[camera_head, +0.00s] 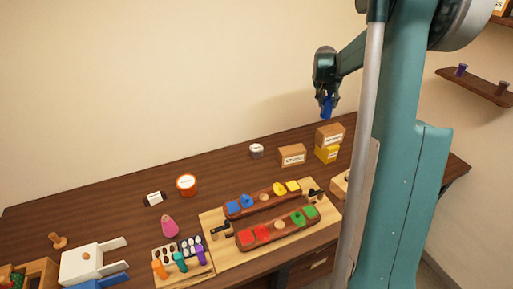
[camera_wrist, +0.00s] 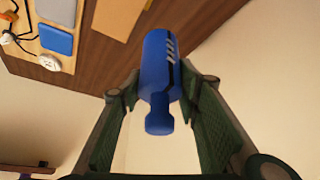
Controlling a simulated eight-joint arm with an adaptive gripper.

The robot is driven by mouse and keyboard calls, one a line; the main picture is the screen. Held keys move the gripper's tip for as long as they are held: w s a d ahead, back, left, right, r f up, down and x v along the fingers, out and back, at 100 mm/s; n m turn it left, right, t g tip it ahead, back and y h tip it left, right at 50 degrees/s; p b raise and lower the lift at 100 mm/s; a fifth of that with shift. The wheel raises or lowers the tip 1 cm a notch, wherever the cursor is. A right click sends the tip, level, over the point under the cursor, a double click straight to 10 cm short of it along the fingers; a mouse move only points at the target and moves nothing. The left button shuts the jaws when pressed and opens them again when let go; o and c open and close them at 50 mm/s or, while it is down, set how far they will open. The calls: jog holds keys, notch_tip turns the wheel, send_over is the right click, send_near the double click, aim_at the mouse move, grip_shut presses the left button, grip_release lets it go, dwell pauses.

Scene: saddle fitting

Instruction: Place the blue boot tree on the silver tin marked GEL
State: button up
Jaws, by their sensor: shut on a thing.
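The blue boot tree (camera_head: 327,107) is in my gripper (camera_head: 326,98), held high above the far side of the table. In the wrist view the boot tree (camera_wrist: 158,80) sits between the two green-padded fingers (camera_wrist: 160,100), with pale marks on its side. My gripper is shut on it. A small silver-white tin (camera_head: 256,150) stands at the back of the table, below and left of my gripper. Its lettering is too small to read, so I cannot confirm GEL. In the wrist view a small pale round thing (camera_wrist: 48,62) shows at the left.
Cardboard boxes (camera_head: 292,155) (camera_head: 329,135) and a yellow box (camera_head: 327,154) stand right of the tin. An orange-ringed jar (camera_head: 186,185) and a dark-and-white container (camera_head: 154,198) are to the left. A wooden board (camera_head: 222,261) carries two rails of coloured pieces in front.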

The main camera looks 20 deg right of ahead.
jog(key=w+a+n+t+y+p, duration=0.15)
jog(key=w+a, duration=0.25)
jog(key=a, duration=1.3)
jog(key=w+a+n+p, duration=0.2)
jog(key=w+a, duration=0.2)
jog(key=a, duration=1.2)
jog(key=shift+w+a+f, duration=0.1)
jog(key=shift+a+f, duration=0.1)
jog(key=shift+f, duration=1.05)
jog(key=shift+w+a+f, duration=0.1)
jog(key=shift+a+f, duration=0.05)
jog(key=shift+f, duration=1.05)
jog(key=shift+f, duration=0.1)
notch_tip(320, 180, down, 6)
jog(key=shift+f, duration=0.1)
jog(key=shift+f, duration=1.8)
jog(key=shift+f, duration=0.15)
